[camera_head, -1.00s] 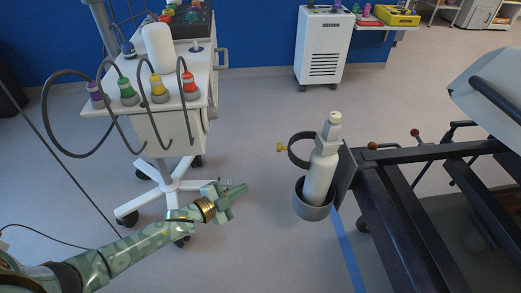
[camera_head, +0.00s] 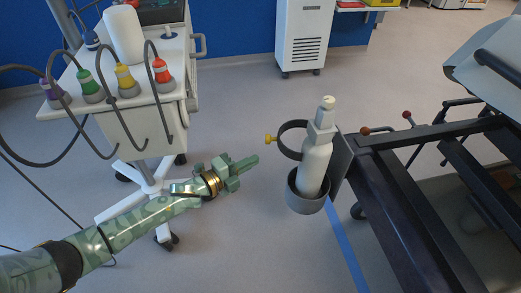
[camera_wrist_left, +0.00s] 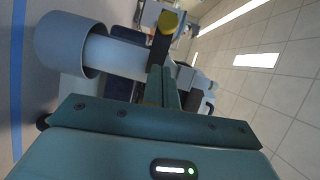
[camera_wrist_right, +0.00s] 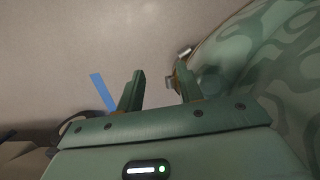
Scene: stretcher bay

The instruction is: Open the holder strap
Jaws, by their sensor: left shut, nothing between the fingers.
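The holder strap (camera_head: 291,127) is a dark curved band that stands out to the left of a white bottle (camera_head: 316,165). It has a yellow knob (camera_head: 270,139) on its left side. The bottle stands slightly tilted in a grey cup holder (camera_head: 305,202). My left gripper (camera_head: 252,162) is shut and empty, just left of and below the knob. In the left wrist view, the yellow knob (camera_wrist_left: 168,22) and strap (camera_wrist_left: 160,48) show just beyond the fingertips (camera_wrist_left: 161,72); I cannot tell if they touch. My right gripper (camera_wrist_right: 160,84) is open and empty, seen only in the right wrist view.
A white cart (camera_head: 140,125) with coloured hose connectors stands at the left, its wheeled base near my left arm. The dark stretcher frame (camera_head: 400,200) fills the right. A white cabinet (camera_head: 304,38) stands at the back wall. Floor between cart and holder is clear.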

